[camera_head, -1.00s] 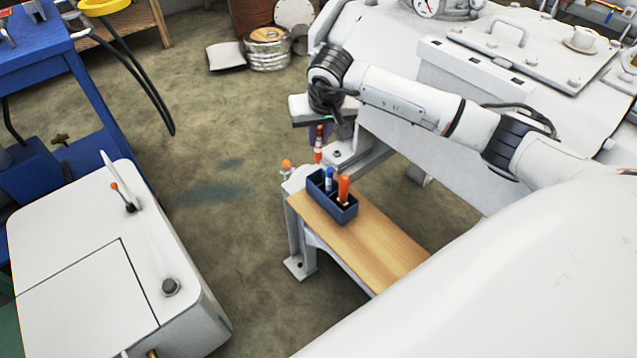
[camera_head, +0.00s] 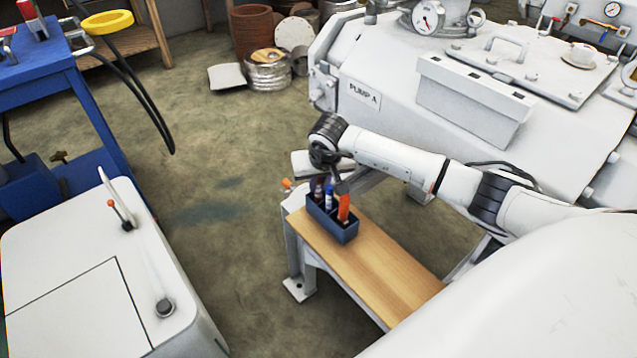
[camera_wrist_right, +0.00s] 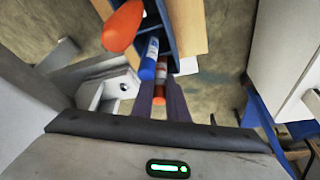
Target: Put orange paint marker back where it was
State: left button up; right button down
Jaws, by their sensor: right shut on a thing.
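The dark blue holder (camera_head: 342,231) stands on the wooden shelf. My right gripper (camera_head: 318,186) is over the holder's far left end, shut on a red marker with a white band (camera_wrist_right: 159,96). The red marker is upright at the far left compartment; its lower end is hidden, so I cannot tell how deep it sits. My left gripper is out of view.
The wooden shelf (camera_head: 385,273) is bare in front of the holder. A white machine labelled PUMP A (camera_head: 385,100) rises behind my right arm. An orange-tipped knob (camera_head: 287,184) is close left of the holder. A white cabinet (camera_head: 70,270) stands at the left.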

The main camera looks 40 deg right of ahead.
jog(key=shift+f, duration=0.25)
jog(key=c, duration=1.7)
grip_release()
jog(key=shift+r, duration=0.1)
jog(key=shift+c, duration=0.2)
jog(key=shift+r, duration=0.1)
